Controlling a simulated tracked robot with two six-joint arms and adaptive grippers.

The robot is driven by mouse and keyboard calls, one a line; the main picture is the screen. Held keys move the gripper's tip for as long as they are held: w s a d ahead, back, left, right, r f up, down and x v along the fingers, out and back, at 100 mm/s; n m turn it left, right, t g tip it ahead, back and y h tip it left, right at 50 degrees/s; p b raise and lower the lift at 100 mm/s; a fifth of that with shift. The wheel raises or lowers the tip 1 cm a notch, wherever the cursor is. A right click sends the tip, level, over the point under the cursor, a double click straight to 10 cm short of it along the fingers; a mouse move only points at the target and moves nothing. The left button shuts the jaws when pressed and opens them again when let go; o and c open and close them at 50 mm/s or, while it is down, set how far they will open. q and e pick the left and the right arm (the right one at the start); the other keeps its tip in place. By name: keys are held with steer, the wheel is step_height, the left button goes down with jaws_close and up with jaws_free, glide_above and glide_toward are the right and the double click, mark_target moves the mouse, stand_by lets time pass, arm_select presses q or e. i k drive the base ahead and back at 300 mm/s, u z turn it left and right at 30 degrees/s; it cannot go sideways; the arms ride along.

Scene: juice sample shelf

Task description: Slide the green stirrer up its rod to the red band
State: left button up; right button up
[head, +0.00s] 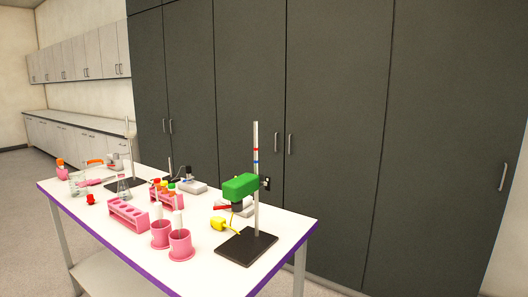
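The green stirrer (240,187) is mounted on a vertical metal rod (256,212) by a dark clamp on its right side. The rod rises from a black base plate (246,246) near the right end of the white table. The stirrer sits about midway up the rod, below the blue band (256,162). The red band (256,150) is a little above the blue band. A dark part hangs under the stirrer. Neither of my grippers shows in the head view.
The white table (207,236) has a purple edge. Pink racks (128,214) and glassware stand further left. Dark cabinets (340,130) rise behind. The air above the stirrer is clear.

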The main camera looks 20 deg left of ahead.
mark_target(236, 189)
steer(key=u, duration=0.1)
steer(key=k, duration=1)
steer(key=u, duration=0.5)
steer(key=i, duration=1)
steer(key=z, duration=0.05)
